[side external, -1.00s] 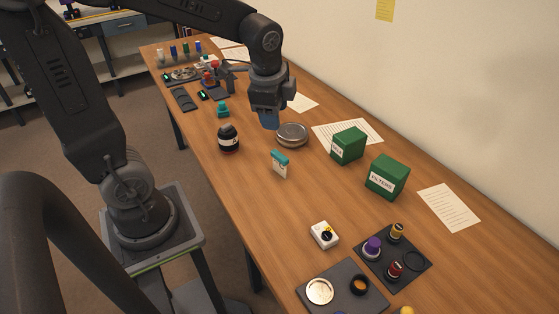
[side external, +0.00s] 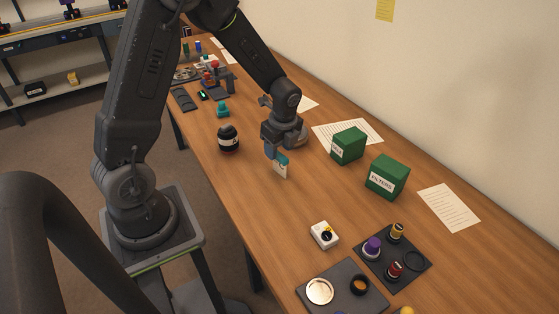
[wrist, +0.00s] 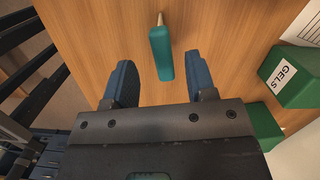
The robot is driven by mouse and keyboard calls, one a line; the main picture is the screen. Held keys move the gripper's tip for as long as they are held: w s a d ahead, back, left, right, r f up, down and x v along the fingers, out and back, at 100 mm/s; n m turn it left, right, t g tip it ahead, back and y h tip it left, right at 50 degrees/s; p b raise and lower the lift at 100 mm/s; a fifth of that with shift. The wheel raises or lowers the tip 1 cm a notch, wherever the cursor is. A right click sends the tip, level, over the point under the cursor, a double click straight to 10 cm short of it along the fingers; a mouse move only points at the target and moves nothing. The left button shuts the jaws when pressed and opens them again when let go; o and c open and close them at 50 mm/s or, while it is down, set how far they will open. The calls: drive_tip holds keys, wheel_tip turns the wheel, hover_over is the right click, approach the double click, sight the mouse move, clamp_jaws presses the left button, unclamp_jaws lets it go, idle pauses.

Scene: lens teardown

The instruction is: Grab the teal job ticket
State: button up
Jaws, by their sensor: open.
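In the wrist view my gripper (wrist: 160,75) shows a finger on each side of the ticket, with wood visible in the gaps. Whether the fingertips are level with the card is hard to tell.
Two green boxes (side external: 348,146) (side external: 387,177) stand to the right, one near my gripper. A dark jar (side external: 228,139) stands to the left. A white box with a knob (side external: 323,235) and dark mats (side external: 393,257) with small parts lie toward the front. Table between is clear.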

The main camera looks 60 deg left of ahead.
sight(280, 155)
drive_tip(key=shift+w+a+f, duration=0.1)
drive_tip(key=shift+a+f, duration=0.05)
drive_tip(key=shift+f, duration=1.25)
drive_tip(key=shift+w+a+f, duration=0.1)
drive_tip(key=shift+f, duration=1.3)
clamp_jaws()
